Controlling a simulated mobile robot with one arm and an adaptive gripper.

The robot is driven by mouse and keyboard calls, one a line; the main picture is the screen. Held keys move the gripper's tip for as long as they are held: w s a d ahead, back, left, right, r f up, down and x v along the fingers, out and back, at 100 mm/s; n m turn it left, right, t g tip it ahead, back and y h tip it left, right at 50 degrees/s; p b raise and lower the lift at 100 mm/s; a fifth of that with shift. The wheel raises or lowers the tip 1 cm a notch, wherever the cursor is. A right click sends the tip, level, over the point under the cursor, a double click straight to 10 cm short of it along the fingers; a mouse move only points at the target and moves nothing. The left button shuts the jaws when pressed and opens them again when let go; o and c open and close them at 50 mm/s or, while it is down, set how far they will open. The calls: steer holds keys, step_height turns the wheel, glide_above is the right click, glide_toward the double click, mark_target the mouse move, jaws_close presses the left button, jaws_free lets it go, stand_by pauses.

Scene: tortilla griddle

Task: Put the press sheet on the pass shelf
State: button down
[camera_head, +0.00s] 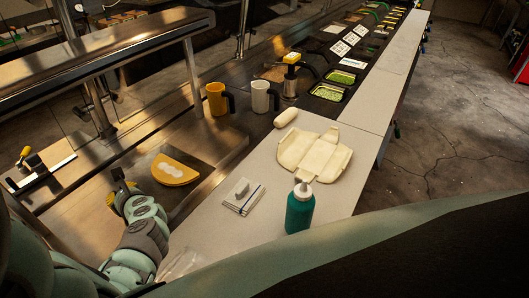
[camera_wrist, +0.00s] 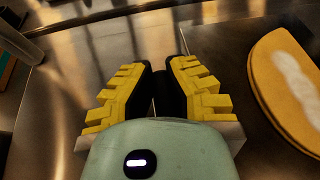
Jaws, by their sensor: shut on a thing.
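My gripper (camera_head: 118,190) is low over the steel work surface at the left, beside the dark plate with the yellow half-round. In the wrist view its yellow-ridged fingers (camera_wrist: 165,85) are close together, with dark pads facing each other. What is between them is too thin or dark to make out. A clear, crumpled sheet (camera_head: 181,264), possibly the press sheet, shows at the near end of the pale counter, partly behind my arm. A raised steel shelf (camera_head: 120,50), likely the pass shelf, runs along the upper left above the gripper.
The yellow half-round (camera_head: 175,170) also shows in the wrist view (camera_wrist: 285,90). Mugs (camera_head: 216,98) stand behind it. Shelf posts (camera_head: 192,75) rise at the left.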

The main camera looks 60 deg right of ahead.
steer(key=shift+d, duration=0.15)
steer(key=c, duration=1.1)
jaws_free()
steer(key=shift+c, duration=0.2)
steer(key=shift+s+r, duration=0.1)
steer(key=shift+s+r, duration=0.25)
steer(key=shift+s, duration=0.25)
steer(key=b+v, duration=0.1)
steer(key=v, duration=0.8)
steer(key=shift+s, duration=0.2)
steer(key=shift+s+r+b, duration=0.3)
steer(key=shift+s+r, duration=0.05)
steer(key=shift+s, duration=0.25)
